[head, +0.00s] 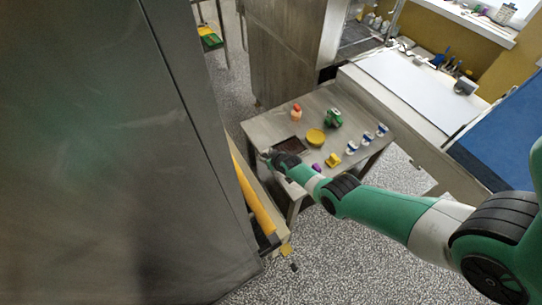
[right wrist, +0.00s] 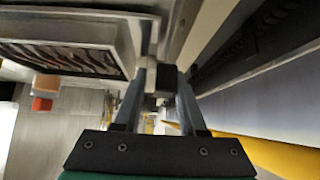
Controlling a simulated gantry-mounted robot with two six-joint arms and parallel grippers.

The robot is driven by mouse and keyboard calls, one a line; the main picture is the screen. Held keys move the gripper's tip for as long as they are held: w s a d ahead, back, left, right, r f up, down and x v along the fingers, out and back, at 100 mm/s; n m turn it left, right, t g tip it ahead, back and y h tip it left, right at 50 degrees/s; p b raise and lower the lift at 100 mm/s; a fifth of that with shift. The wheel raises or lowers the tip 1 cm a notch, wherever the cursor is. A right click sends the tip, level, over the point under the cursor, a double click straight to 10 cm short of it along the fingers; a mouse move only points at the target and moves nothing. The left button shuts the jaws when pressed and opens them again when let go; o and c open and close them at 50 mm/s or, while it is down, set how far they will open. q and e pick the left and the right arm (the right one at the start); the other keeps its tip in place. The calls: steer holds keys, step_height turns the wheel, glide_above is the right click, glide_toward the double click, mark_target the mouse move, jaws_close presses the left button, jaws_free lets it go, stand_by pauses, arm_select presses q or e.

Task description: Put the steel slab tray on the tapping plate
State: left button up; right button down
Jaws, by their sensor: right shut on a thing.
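The steel slab tray (head: 303,150) is a shallow tray with a dark brown filling, at the left part of the steel table in the head view. In the right wrist view its steel rim (right wrist: 138,45) shows at the upper left, around a dark, pale-streaked filling. My right gripper (head: 267,156) is at the tray's left end. In the right wrist view its fingers (right wrist: 163,82) close in on a small part beside the tray rim. My own arm hides part of the tray's near side. My left gripper is not in view. I cannot pick out the tapping plate with certainty.
The steel table (head: 268,128) also holds an orange-topped bottle (head: 296,111), a yellow bowl (head: 316,137), a green item (head: 334,118), a yellow block (head: 333,160) and several white-and-blue items (head: 367,138). A tall grey cabinet (head: 120,150) fills the left. A yellow bar (head: 252,200) lies beyond the table's left edge.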

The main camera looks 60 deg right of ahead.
steer(key=r+p, duration=0.1)
steer(key=r, duration=0.1)
steer(key=r+p, duration=0.2)
steer(key=s+r+p, duration=0.1)
steer(key=r+p, duration=0.1)
steer(key=shift+s+a, duration=0.1)
steer(key=shift+a, duration=0.2)
steer(key=s+a+r+p, duration=0.6)
steer(key=s, duration=0.4)
steer(key=shift+s+a+r+p, duration=0.2)
steer(key=shift+a+r+p, duration=0.1)
steer(key=shift+a+r, duration=0.1)
